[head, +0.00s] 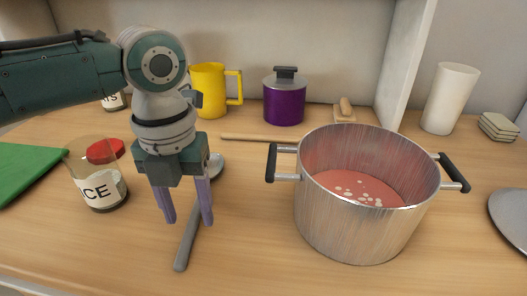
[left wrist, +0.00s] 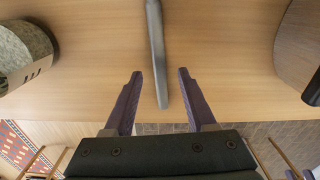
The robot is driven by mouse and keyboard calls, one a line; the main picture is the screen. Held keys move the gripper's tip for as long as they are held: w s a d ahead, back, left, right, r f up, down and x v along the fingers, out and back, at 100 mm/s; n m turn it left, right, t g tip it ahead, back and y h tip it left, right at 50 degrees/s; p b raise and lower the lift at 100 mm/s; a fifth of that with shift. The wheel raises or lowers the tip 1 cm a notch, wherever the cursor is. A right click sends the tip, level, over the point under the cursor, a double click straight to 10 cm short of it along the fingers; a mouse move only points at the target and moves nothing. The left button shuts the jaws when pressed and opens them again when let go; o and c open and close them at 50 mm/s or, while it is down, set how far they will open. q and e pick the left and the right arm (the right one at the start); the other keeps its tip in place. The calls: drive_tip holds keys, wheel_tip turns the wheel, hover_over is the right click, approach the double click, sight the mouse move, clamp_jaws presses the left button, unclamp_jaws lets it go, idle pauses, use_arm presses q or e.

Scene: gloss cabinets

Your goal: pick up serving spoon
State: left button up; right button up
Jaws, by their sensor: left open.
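The serving spoon (head: 188,240) is grey and lies on the wooden counter, its handle toward the front edge and its bowl (head: 216,163) toward the back. Part of it is hidden behind my left gripper in the head view. My left gripper (head: 188,222) is open and points down above the spoon. In the left wrist view the spoon handle (left wrist: 155,50) runs between the two purple fingers of the gripper (left wrist: 159,75) and touches neither as far as I can see. My right gripper is not in view.
A large steel pot (head: 350,230) with red soup stands to the right. A jar with a red lid (head: 105,152) stands close on the left, beside a green board (head: 25,165). A wooden rod (head: 250,137), yellow mug (head: 208,90) and purple pot (head: 284,103) are behind.

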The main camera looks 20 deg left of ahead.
use_arm(q)
drive_tip(key=shift+f, duration=0.8)
clamp_jaws()
